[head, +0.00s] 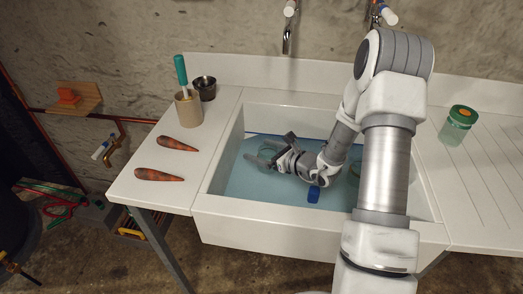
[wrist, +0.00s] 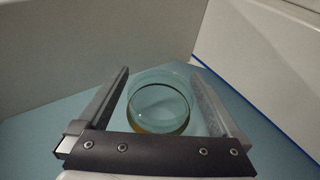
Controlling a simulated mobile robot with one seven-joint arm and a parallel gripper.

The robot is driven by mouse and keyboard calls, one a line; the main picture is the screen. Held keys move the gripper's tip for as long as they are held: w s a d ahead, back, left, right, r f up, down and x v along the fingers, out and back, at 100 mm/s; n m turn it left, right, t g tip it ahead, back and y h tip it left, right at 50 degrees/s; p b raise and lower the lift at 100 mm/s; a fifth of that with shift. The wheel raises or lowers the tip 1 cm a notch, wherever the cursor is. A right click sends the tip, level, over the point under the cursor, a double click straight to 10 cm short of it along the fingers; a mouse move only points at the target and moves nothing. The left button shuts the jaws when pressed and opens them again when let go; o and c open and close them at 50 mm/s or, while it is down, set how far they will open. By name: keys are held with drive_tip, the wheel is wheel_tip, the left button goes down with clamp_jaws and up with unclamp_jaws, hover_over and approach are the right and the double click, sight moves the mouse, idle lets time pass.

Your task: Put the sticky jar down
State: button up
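A clear glass jar (wrist: 160,108) with a little orange-brown at its base lies between the two fingers of my gripper (wrist: 160,72) in the wrist view. The fingers are spread about as wide as the jar, and I cannot tell whether they press on it. In the head view my gripper (head: 262,157) is low in the left part of the sink, with the jar (head: 268,151) small and partly hidden at its fingers. The blue-green sink floor shows around the jar. I cannot tell whether the jar rests on it.
The white sink (head: 213,180) has walls all round. A blue thing (head: 313,194) stands near its front, and a greenish round edge shows behind my arm. A green-lidded jar (head: 457,127) stands on the right drainboard. Carrot-like items (head: 160,174), a tan holder (head: 188,110) and a dark cup (head: 204,88) are left.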

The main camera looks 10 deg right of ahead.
drive_tip(key=shift+r, duration=0.1)
drive_tip(key=shift+s+d+r, duration=0.15)
drive_tip(key=p+v, duration=0.1)
drive_tip(key=v, duration=1)
drive_tip(key=shift+s+p, duration=0.2)
drive_tip(key=shift+p, duration=0.2)
drive_tip(key=shift+d+r, duration=0.1)
